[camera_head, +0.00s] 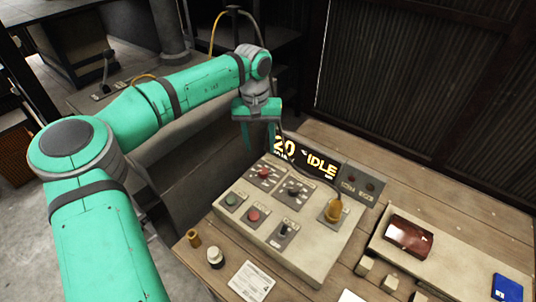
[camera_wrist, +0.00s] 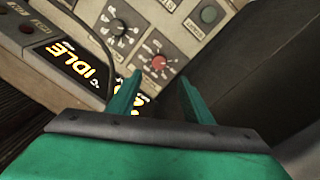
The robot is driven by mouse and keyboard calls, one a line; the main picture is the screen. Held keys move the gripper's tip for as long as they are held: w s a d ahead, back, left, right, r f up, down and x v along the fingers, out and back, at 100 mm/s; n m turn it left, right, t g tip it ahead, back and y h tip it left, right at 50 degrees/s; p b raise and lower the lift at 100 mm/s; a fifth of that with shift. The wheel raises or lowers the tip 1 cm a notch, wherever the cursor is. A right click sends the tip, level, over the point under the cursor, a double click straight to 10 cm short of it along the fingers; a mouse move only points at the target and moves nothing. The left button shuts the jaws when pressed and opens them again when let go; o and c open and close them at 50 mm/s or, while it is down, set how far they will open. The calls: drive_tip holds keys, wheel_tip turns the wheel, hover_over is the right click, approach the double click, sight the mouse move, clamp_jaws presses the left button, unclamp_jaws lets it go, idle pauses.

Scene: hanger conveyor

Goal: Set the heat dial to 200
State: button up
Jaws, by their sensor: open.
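The grey control panel (camera_head: 262,215) sits tilted on the wooden table and bears two scaled dials near its top edge. One dial has a red centre (camera_head: 264,173); the other has a dark knob (camera_head: 293,189). Their labels are too small to read, so I cannot tell which is the heat dial. The wrist view shows the red-centred dial (camera_wrist: 158,62) and the dark one (camera_wrist: 117,27). My gripper (camera_head: 258,142) is open and empty above the panel's far left edge. In the wrist view its fingertips (camera_wrist: 161,79) point towards the red-centred dial, apart from it.
A black display (camera_head: 305,158) reading "20" and "IDLE" stands behind the panel. The panel also has green (camera_head: 231,199) and red (camera_head: 253,215) buttons, a switch (camera_head: 284,232) and an orange knob (camera_head: 333,210). A brown item (camera_head: 408,235) lies to the right.

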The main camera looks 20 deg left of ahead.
sight(263, 170)
drive_tip(key=f, duration=1)
drive_tip(key=shift+w+d+f, duration=0.2)
drive_tip(key=shift+d+f, duration=0.1)
drive_tip(key=shift+f, duration=0.05)
drive_tip(key=c, duration=1.1)
drive_tip(key=shift+o, duration=0.2)
